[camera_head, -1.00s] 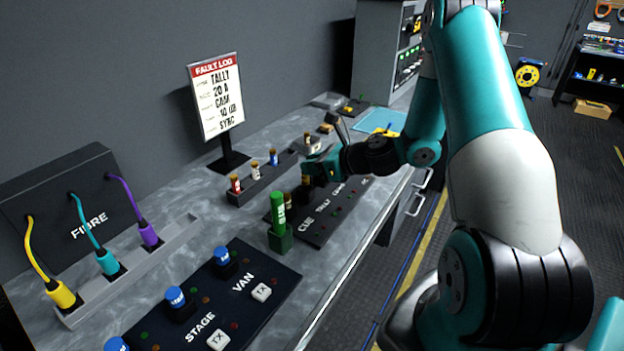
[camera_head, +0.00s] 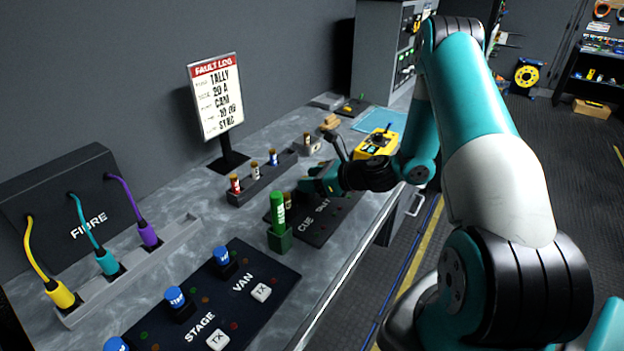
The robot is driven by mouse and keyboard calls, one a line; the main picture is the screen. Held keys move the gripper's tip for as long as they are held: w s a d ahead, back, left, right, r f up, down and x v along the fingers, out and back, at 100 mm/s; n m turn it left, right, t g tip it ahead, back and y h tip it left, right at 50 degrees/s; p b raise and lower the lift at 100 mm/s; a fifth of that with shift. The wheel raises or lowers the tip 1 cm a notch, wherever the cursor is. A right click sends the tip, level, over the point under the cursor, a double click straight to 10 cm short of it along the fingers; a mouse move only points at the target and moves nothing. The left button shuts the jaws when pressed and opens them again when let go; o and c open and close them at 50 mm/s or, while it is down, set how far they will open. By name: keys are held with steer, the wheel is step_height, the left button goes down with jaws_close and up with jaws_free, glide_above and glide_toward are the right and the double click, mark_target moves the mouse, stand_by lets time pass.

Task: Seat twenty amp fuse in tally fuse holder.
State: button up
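My gripper (camera_head: 314,186) is low over the dark panel (camera_head: 318,236) lettered CUE. A second, partly hidden label on the panel appears to be TALLY. A small brownish piece (camera_head: 288,200) stands at the panel's back edge, just left of the gripper; I cannot tell whether it is a fuse or a holder. A dark rack (camera_head: 243,196) behind holds a red fuse (camera_head: 235,184), a pale fuse (camera_head: 254,168) and a blue fuse (camera_head: 273,157). Their ratings are unreadable. The fingertips are too small and dark to show whether they are open or hold anything.
A green cylinder (camera_head: 278,208) stands upright in a green block left of the panel. A yellow box (camera_head: 376,144) sits further back.

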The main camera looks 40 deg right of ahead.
steer(key=shift+r, duration=0.2)
steer(key=b+v, duration=0.1)
steer(key=v, duration=1)
steer(key=s+a+r+n+g+y, duration=0.1)
steer(key=a+r+n+g, duration=0.3)
steer(key=a+n, duration=0.5)
steer(key=s+a+r+n+g+y, duration=0.2)
steer(key=a+r+n+g, duration=0.15)
steer(key=a+n, duration=0.6)
steer(key=s+a+r+n+g+h, duration=0.2)
steer(key=s+a+n, duration=0.3)
steer(key=s+n, duration=0.3)
steer(key=s+a+r+n+g+h, duration=0.2)
steer(key=s+a+r+n, duration=0.3)
steer(key=s+n, duration=0.3)
steer(key=n, duration=0.3)
steer(key=shift+a+h, duration=0.25)
steer(key=shift+h, duration=0.15)
steer(key=shift+g, duration=0.25)
